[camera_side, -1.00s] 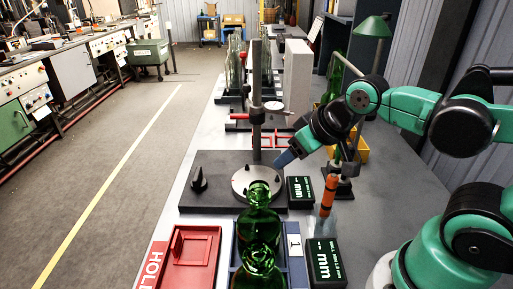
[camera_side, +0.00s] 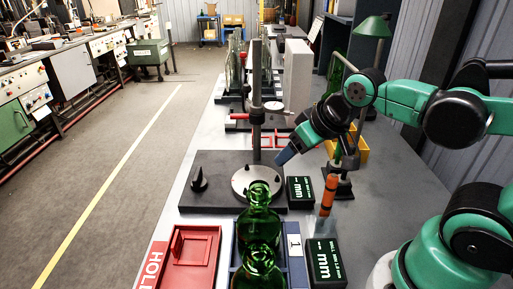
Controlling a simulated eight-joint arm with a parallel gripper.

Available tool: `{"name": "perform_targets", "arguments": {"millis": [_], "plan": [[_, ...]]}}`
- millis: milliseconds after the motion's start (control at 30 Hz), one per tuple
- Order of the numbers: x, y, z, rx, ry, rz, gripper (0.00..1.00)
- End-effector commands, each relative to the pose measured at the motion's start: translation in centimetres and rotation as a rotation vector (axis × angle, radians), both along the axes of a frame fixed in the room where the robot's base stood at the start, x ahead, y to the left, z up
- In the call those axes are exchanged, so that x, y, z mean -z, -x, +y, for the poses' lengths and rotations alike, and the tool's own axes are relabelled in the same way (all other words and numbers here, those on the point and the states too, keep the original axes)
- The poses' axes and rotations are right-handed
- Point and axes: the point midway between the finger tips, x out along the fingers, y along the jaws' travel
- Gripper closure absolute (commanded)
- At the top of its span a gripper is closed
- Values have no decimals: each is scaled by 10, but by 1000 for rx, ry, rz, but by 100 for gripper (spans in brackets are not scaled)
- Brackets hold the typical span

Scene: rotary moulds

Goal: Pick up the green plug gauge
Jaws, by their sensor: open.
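A thin green upright piece (camera_side: 338,152) stands over a small black stand (camera_side: 342,187) right of the measuring plate; it may be the green plug gauge, but it is small and partly behind my arm. An orange-handled gauge (camera_side: 328,193) stands just in front of it. My gripper (camera_side: 283,157) points down and left with blue fingers, above the right rear edge of the round steel plate (camera_side: 256,180). It is open and empty, up and left of the green piece and apart from it.
A dial-gauge column (camera_side: 256,95) rises behind the plate. Black boxes marked "mm" (camera_side: 325,262), green bottles (camera_side: 259,225) in a blue tray and a red hold tray (camera_side: 190,262) fill the front. A yellow bin (camera_side: 361,149) and green lamp (camera_side: 373,27) stand behind my arm.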

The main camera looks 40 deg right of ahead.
Motion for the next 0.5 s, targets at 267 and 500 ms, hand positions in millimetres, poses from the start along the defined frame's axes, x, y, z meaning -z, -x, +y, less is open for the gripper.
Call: {"name": "perform_targets", "arguments": {"millis": [267, 500], "plan": [[-8, -13, -91, 384, -89, 290, 38], [1, -3, -160, 653, -200, 496, 38]]}}
